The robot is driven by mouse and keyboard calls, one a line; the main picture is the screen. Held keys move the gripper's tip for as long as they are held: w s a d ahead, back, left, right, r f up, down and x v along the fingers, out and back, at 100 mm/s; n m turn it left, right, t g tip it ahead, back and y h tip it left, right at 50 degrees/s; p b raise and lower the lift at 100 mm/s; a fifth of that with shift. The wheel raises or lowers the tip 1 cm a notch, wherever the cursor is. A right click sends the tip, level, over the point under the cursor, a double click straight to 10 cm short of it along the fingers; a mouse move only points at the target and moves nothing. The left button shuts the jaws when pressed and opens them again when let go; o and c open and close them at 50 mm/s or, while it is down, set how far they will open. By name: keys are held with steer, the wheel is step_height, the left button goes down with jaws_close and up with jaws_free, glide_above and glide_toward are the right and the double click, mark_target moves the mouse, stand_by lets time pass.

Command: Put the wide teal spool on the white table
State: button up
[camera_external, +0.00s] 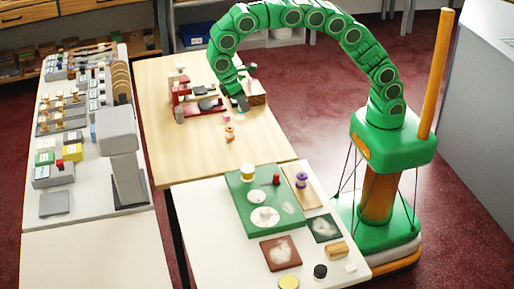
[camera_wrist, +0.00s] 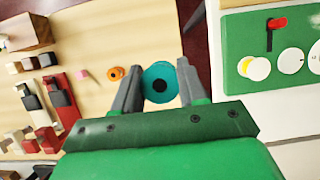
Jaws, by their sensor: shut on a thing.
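The teal spool (camera_wrist: 150,75) is held between the two fingers of my gripper (camera_wrist: 161,88), seen end-on with its dark centre hole. My gripper (camera_external: 241,101) is shut on it, above the light wooden table (camera_external: 166,142) in the external view. The spool cannot be made out in the external view, where the gripper hides it. The white table (camera_external: 203,238) stands in front of the wooden one; part of it shows at the right of the wrist view (camera_wrist: 240,120).
A small orange spool (camera_external: 229,137) and a red device (camera_external: 182,95) are on the wooden table.

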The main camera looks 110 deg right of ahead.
steer(key=s+a+m+y, duration=0.1)
steer(key=s+a, duration=0.4)
steer(key=a, duration=0.8)
steer(key=s+a+m, duration=0.2)
steer(key=s+a, duration=0.3)
steer(key=a, duration=0.9)
steer(key=s+a+m+y, duration=0.1)
steer(key=s+a, duration=0.4)
steer(key=a, duration=0.8)
glide_above(306, 242)
steer(key=d, duration=0.1)
steer(key=f, duration=1.2)
steer(key=shift+w+d+f, duration=0.15)
steer(key=shift+w+f, duration=0.1)
steer(key=shift+f, duration=0.15)
steer(key=shift+w+a+f, duration=0.4)
steer(key=shift+w+f, duration=0.05)
steer(key=shift+f, duration=0.1)
steer(key=shift+w+f, duration=0.1)
steer(key=shift+f, duration=1.6)
steer(key=shift+f, duration=0.1)
